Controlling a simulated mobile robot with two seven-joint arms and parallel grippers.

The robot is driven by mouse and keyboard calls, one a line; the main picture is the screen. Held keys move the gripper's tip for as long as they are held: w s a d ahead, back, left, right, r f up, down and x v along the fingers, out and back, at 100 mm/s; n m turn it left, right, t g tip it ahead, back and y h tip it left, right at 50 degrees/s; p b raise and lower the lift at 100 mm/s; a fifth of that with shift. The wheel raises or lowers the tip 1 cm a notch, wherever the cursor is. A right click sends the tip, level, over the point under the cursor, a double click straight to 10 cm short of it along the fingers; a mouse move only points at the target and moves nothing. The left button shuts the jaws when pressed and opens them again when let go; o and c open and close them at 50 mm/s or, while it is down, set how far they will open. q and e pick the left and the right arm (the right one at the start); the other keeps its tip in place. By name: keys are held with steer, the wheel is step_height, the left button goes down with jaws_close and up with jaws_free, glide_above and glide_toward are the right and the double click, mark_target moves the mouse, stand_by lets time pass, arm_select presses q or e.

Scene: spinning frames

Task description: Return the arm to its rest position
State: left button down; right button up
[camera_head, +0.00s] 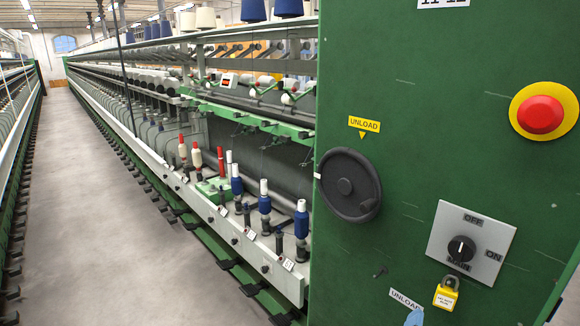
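Neither of my grippers nor either of my arms shows clearly in the head view. A small light blue shape (414,317) is cut off by the bottom edge, below the lower "UNLOAD" label; I cannot tell what it is. The green end cabinet (420,130) of the spinning frame fills the right side. On it are a black handwheel (347,186), a rotary switch (461,249) marked OFF and ON, and a red emergency button (541,114) on a yellow round plate.
A yellow padlock (446,293) hangs below the switch. Blue-wound bobbins (264,204) and red-tipped bobbins (196,156) stand along the machine's rail. A clear grey aisle floor (120,230) runs between this machine and another row (18,100) at left.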

steer(key=a+f+m+y, duration=0.3)
steer(key=f+m+y, duration=0.5)
steer(key=m, duration=0.8)
steer(key=s+d+f+m+g, duration=0.3)
steer(key=s+f+m, duration=0.4)
steer(key=s+f, duration=0.5)
steer(key=shift+s+d+y, duration=0.15)
steer(key=shift+d+y, duration=0.15)
steer(key=shift+d, duration=0.15)
stand_by(0.3)
